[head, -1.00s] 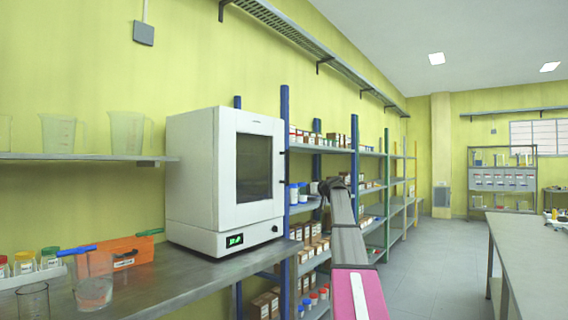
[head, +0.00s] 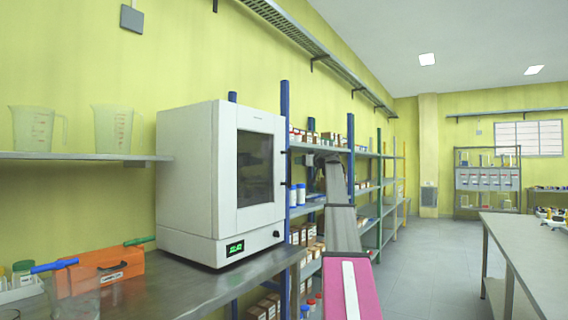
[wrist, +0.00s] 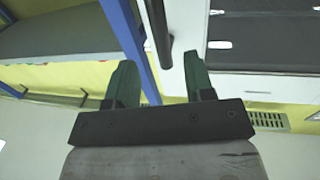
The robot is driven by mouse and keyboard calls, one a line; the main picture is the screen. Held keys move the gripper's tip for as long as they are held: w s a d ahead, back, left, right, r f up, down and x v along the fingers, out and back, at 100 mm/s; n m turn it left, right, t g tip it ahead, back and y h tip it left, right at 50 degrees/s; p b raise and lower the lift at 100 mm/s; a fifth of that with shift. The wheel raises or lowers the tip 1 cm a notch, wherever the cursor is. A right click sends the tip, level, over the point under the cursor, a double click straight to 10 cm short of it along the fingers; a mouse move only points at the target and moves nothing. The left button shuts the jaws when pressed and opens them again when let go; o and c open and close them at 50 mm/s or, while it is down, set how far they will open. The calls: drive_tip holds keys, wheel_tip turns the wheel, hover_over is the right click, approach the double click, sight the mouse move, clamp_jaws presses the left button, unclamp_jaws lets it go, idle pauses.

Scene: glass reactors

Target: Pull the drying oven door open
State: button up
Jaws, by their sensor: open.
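The drying oven (head: 186,170) is a white box on the grey bench, with a lit green display at its lower front. Its door (head: 255,215) has a dark window and looks shut. In the wrist view a dark bar handle (wrist: 158,25) stands on the white oven front (wrist: 182,20). My gripper (wrist: 160,62) is open, with green fingers. The near end of the handle shows in the gap between the fingers, and I cannot tell whether it lies at fingertip depth. In the head view my arm reaches to the right of the oven, and the fingers are not clear there.
An orange box (head: 108,278) and a glass beaker (head: 75,295) stand on the bench (head: 190,295) left of the oven. A blue-post shelf rack (head: 284,150) with bottles and boxes is close behind my arm. The floor (head: 420,245) to the right is clear.

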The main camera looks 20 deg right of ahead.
drive_tip(key=x, duration=1)
drive_tip(key=shift+w, duration=0.15)
clamp_jaws()
